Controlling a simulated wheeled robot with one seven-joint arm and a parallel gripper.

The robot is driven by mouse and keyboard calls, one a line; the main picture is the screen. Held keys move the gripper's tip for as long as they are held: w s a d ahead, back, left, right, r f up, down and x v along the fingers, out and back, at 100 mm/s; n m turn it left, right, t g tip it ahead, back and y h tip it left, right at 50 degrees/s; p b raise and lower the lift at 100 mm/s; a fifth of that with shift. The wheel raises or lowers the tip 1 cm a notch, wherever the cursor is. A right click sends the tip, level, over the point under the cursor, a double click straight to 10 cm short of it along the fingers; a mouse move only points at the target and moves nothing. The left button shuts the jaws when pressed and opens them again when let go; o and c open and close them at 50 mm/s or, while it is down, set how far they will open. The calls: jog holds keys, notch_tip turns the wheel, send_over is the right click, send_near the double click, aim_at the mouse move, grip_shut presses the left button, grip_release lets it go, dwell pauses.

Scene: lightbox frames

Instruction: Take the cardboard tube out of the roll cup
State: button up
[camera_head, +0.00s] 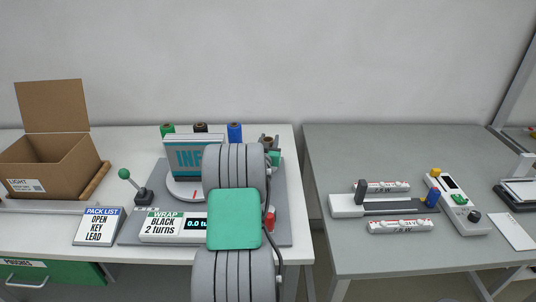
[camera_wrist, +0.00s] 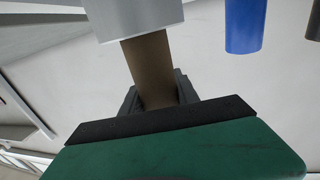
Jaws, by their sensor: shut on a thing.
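The brown cardboard tube (camera_wrist: 150,68) is in the wrist view, between the dark fingers of my gripper (camera_wrist: 157,92), which is shut on it. The tube's far end meets a pale grey block-like thing (camera_wrist: 135,15) at the top of the picture, which looks like the roll cup. I cannot tell whether the tube end is inside it or behind it. In the head view my arm covers most of this spot.
Green (camera_head: 168,129), black (camera_head: 200,128) and blue (camera_head: 235,132) rolls stand at the back of the white table. The wrapping station (camera_head: 128,232), a green-knobbed lever (camera_head: 125,174) and an open cardboard box (camera_head: 50,165) are left. A grey table (camera_head: 400,255) with light tubes is right.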

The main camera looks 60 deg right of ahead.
grip_shut()
